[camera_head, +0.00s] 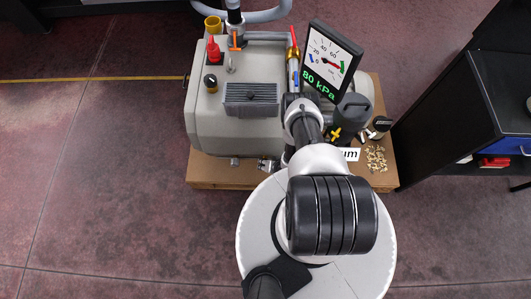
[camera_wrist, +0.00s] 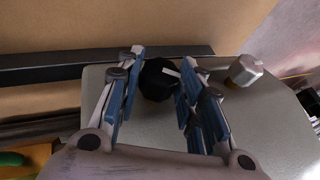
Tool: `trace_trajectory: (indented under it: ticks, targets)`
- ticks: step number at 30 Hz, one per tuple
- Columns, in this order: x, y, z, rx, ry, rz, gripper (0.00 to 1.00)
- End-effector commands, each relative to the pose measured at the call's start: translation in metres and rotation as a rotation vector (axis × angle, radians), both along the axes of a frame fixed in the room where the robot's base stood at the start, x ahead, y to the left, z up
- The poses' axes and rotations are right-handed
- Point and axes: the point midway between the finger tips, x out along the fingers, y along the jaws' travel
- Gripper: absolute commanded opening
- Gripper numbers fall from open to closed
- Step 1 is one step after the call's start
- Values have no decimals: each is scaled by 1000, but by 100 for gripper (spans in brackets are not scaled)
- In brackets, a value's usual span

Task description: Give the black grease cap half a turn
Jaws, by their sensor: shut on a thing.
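The black grease cap (camera_wrist: 157,82) shows in the wrist view as a dark faceted round cap with a white mark on its upper right. It sits on a grey-beige surface. My gripper (camera_wrist: 163,57) has its two blue-and-grey fingers on either side of the cap and is shut on it. The finger pads cover the cap's sides, so the contact itself is only partly visible.
A silver hex fitting (camera_wrist: 245,70) stands close right of my fingers. The head view shows the grey pump housing (camera_head: 207,130) on a wooden board (camera_head: 215,172), a gauge display (camera_head: 330,62) reading 80 kPa, a black knob (camera_head: 210,82) and a dark cabinet (camera_head: 450,120) at right.

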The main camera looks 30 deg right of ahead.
Motion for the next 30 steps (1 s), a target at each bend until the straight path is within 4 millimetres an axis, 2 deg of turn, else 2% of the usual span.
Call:
trace_trajectory:
  ticks: [9, 24, 25, 30]
  targets:
    - [-1, -3, -2, 93, -63, -3, 10]
    - [-1, -2, -1, 107, -73, 1, 10]
    - [-1, -2, -1, 107, -73, 1, 36]
    - [-1, -2, -1, 107, -73, 1, 47]
